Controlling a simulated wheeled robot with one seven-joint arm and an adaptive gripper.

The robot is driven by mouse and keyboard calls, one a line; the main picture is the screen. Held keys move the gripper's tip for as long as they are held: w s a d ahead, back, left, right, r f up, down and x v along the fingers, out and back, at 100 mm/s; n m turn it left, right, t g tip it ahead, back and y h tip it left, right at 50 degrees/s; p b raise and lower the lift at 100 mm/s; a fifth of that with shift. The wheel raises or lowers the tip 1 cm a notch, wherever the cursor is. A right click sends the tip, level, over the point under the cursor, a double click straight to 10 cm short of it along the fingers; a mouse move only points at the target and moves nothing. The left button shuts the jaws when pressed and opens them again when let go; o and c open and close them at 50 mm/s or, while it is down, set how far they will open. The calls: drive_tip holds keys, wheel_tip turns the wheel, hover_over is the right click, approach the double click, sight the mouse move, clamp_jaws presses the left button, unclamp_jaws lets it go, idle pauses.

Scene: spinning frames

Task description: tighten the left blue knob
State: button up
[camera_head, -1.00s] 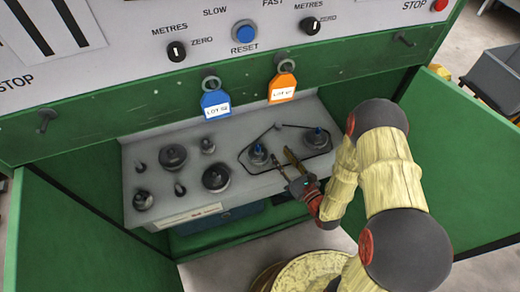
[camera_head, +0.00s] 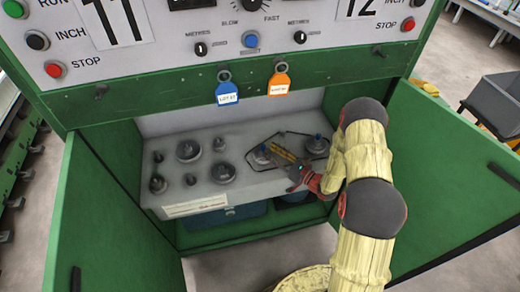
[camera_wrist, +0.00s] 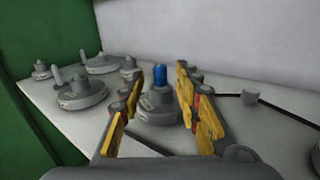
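The left blue knob (camera_wrist: 160,77) tops a round grey fitting (camera_wrist: 157,105) on the grey shelf. In the head view the left blue knob (camera_head: 263,148) is partly hidden by my gripper (camera_head: 274,151). In the wrist view my gripper (camera_wrist: 159,88) is open, with one yellow finger on each side of the knob. Gaps show between the fingers and the knob. The right blue knob (camera_head: 317,137) sits on a similar fitting to the right, apart from my gripper.
Several dark grey round fittings (camera_head: 188,151) and small pegs stand on the shelf's left part. A thin dark cord (camera_head: 283,132) loops around the blue-knob fittings. Green cabinet doors (camera_head: 452,185) stand open on both sides. A blue tag (camera_head: 227,93) and an orange tag (camera_head: 279,84) hang above.

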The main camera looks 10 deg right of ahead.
sight(263, 147)
drive_tip(key=shift+b+x, duration=0.5)
drive_tip(key=shift+x, duration=2.15)
drive_tip(key=c, duration=0.3)
clamp_jaws()
